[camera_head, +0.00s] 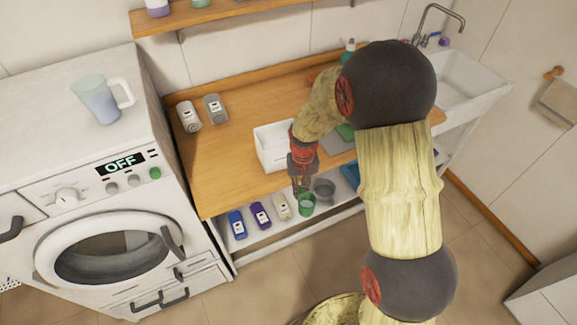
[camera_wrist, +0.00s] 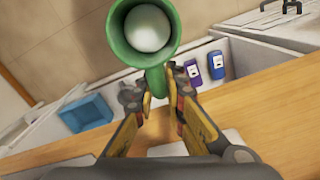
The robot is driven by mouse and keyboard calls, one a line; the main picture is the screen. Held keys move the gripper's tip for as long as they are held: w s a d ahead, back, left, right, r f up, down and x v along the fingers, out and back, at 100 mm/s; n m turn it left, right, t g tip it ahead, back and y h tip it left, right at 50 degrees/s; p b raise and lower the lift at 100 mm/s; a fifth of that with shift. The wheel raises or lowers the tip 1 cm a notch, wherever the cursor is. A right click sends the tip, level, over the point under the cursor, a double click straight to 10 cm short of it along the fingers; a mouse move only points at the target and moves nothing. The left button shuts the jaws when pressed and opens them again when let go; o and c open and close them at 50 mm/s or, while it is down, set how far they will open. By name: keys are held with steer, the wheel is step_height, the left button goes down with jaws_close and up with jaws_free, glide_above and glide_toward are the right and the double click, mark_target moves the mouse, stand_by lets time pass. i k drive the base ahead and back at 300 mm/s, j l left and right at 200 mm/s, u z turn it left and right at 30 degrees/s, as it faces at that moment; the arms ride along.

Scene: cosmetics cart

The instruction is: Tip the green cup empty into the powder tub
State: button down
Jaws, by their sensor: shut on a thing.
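The green cup (camera_head: 307,204) hangs in front of the worktop's front edge, under my gripper (camera_head: 301,186). In the wrist view the green cup (camera_wrist: 117,35) shows its open mouth, with a pale white round mass inside. My gripper (camera_wrist: 160,95) is shut on the cup's green handle. A grey round tub (camera_head: 324,188) is just right of the cup in the head view. It may be the powder tub, but no label shows. Its contents are too small to tell, and I cannot make it out in the wrist view.
A white open box (camera_head: 270,150) stands on the wooden worktop (camera_head: 215,165). Blue (camera_head: 237,224), purple (camera_head: 260,215) and white (camera_head: 281,206) bottles stand on the lower shelf. A blue bin (camera_wrist: 85,112) is in the wrist view. A washing machine (camera_head: 95,190) stands at left, a sink (camera_head: 460,82) at right.

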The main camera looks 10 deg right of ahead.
mark_target(272, 139)
steer(key=z, duration=0.65)
steer(key=j+z, duration=0.15)
steer(key=z, duration=0.2)
steer(key=j+z, duration=0.15)
steer(key=z, duration=0.25)
steer(key=j+z, duration=0.1)
steer(key=z, duration=0.25)
steer(key=k+j, duration=0.1)
steer(key=j, duration=0.3)
steer(key=k+j, duration=0.1)
steer(key=j, duration=0.25)
steer(key=k+j, duration=0.1)
steer(key=j, duration=0.3)
steer(key=k+j, duration=0.15)
steer(key=j, duration=0.2)
steer(key=i+z, duration=0.05)
